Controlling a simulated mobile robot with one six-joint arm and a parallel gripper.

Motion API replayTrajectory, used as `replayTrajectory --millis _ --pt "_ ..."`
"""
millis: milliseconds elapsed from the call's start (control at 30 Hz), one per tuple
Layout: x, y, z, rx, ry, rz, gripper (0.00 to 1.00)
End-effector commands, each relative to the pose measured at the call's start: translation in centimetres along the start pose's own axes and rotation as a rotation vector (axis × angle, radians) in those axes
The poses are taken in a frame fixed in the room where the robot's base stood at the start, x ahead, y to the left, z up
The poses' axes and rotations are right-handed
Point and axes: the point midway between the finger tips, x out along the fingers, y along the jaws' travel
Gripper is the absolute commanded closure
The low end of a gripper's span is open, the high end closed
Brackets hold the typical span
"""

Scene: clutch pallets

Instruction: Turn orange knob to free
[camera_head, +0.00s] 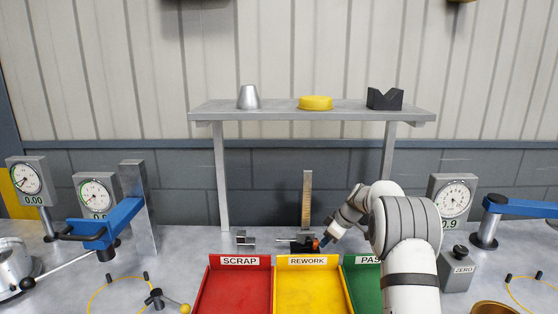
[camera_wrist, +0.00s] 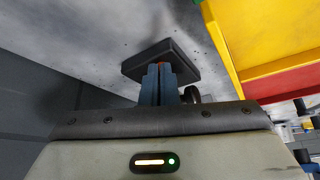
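The orange knob (camera_head: 316,243) sits at the right end of a small dark device with a thin metal rod, on the bench behind the trays. My gripper (camera_head: 325,240) reaches down to it from the right. In the wrist view my gripper's blue fingers (camera_wrist: 161,72) are close together in front of a dark rectangular block (camera_wrist: 188,62). A sliver of orange shows between the fingertips, which appear to be on the knob. The fingers hide most of the knob, and its angle cannot be read.
Red SCRAP (camera_head: 233,262), yellow REWORK (camera_head: 307,261) and green PASS (camera_head: 360,268) trays stand in front. An upright ruler (camera_head: 307,200) stands behind the knob. A small metal block (camera_head: 245,239) lies left. A shelf (camera_head: 280,112) spans above; dial gauges stand at both sides.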

Motion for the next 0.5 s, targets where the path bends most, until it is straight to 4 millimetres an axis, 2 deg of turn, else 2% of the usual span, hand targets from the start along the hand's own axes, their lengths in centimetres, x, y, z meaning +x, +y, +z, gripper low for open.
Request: replayTrajectory --millis 500 --pt "0.25 0.68 -0.08 0.0 0.001 -0.001 1.0"
